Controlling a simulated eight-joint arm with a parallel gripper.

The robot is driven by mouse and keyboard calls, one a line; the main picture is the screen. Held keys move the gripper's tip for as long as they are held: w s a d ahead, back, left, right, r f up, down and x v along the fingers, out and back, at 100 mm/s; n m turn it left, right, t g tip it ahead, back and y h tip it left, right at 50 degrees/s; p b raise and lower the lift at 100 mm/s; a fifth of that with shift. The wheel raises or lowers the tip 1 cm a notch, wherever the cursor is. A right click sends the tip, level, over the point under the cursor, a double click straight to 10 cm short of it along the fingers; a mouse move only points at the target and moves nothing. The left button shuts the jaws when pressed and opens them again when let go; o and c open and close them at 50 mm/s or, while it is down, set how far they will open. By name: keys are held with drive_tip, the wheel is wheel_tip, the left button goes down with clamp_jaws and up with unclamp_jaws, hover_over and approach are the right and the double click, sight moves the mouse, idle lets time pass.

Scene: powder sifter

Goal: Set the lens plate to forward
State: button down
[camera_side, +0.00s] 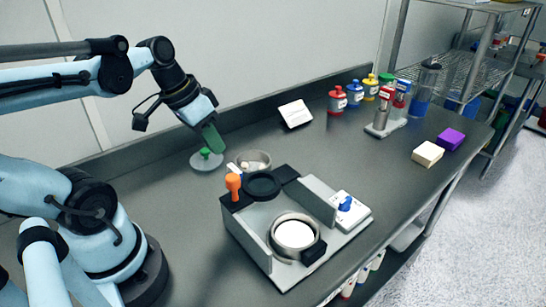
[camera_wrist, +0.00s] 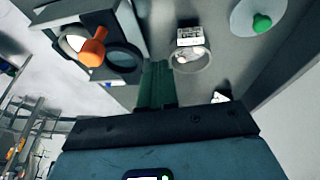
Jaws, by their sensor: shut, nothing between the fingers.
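The sifter machine (camera_side: 285,236) stands on the dark bench, with its grey body also in the wrist view at upper left. A black ring (camera_side: 262,184) beside an orange knob (camera_side: 233,183) sits at its back left corner and looks like the lens plate. The ring (camera_wrist: 123,60) and the orange knob (camera_wrist: 94,47) also show in the wrist view. A round white-topped cup (camera_side: 294,235) is at the machine's front, and the ring is behind it, not over it. My gripper (camera_side: 214,142), with green fingers, is shut and empty, above the bench behind the machine, touching none of it.
A clear lid with a green knob (camera_side: 206,157) lies just below my gripper. A dish of white pieces (camera_side: 254,161) is between it and the machine. A blue knob (camera_side: 346,203) is on the machine's right.

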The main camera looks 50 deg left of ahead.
drive_tip(key=s+a+r+m+h, duration=0.1)
drive_tip(key=s+a+r+h, duration=0.3)
drive_tip(key=s+r, duration=0.15)
drive_tip(key=w+d+f, duration=0.3)
drive_tip(key=d+f, duration=0.4)
drive_tip(key=d, duration=0.1)
drive_tip(key=shift+w+d+f+t, duration=0.2)
drive_tip(key=shift+w+d+t, duration=0.1)
drive_tip(key=shift+w+d, duration=0.1)
idle(0.4)
drive_tip(key=d, duration=1.1)
drive_tip(key=shift+d, duration=0.15)
idle(0.4)
